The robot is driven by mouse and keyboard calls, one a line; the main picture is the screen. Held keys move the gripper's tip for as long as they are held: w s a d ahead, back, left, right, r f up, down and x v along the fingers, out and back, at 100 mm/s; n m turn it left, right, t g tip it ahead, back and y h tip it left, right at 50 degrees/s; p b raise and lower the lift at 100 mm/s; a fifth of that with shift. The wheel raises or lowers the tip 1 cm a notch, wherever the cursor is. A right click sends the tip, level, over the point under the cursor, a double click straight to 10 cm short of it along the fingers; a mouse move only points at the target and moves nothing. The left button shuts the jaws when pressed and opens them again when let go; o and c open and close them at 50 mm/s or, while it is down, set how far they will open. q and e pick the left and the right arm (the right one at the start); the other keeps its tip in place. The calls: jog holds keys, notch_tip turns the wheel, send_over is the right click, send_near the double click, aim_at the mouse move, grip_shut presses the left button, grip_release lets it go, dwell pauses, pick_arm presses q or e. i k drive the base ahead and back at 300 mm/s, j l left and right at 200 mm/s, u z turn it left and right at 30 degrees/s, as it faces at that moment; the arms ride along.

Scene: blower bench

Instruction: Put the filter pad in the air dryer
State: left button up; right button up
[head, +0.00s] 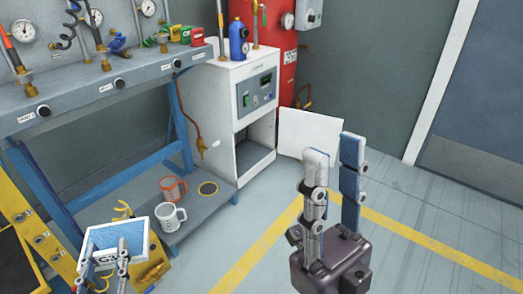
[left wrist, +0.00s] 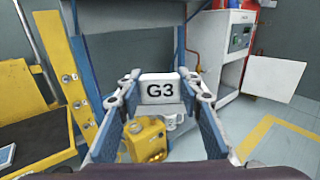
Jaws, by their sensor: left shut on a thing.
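The filter pad (head: 139,238) is a pale, blue-faced block at the lower left of the head view. In the left wrist view the pad (left wrist: 160,78) shows its G3 label. My left gripper (head: 108,265) is shut on it, with one finger on each side (left wrist: 158,92). The air dryer (head: 225,95) is the white cabinet with a control panel at upper centre; it also shows in the left wrist view (left wrist: 228,70). Its compartment (head: 255,148) is open and looks empty, with a white door (head: 310,135) swung out to the right. My right gripper (head: 334,158) is open and empty, in front of the door.
A bench (head: 120,90) with gauges and valves stands left of the dryer. An orange mug (head: 173,188) and a white mug (head: 169,217) stand on its low shelf. A blue bottle (head: 237,38) is on the dryer, by a red tank (head: 275,45). The right floor is clear.

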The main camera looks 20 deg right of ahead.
aim_at(244, 158)
jog(key=i+l+z, duration=0.1)
jog(key=i+l, duration=0.25)
jog(key=l, duration=0.3)
jog(key=i+l+z, duration=0.15)
jog(key=i+l, duration=0.2)
jog(key=l, duration=0.25)
jog(key=i+l+z, duration=0.1)
jog(key=i+l, duration=0.3)
jog(key=l, duration=0.2)
jog(key=i+l+z, duration=0.1)
jog(key=i+l, duration=0.35)
jog(key=i+j, duration=0.25)
jog(key=i, duration=0.15)
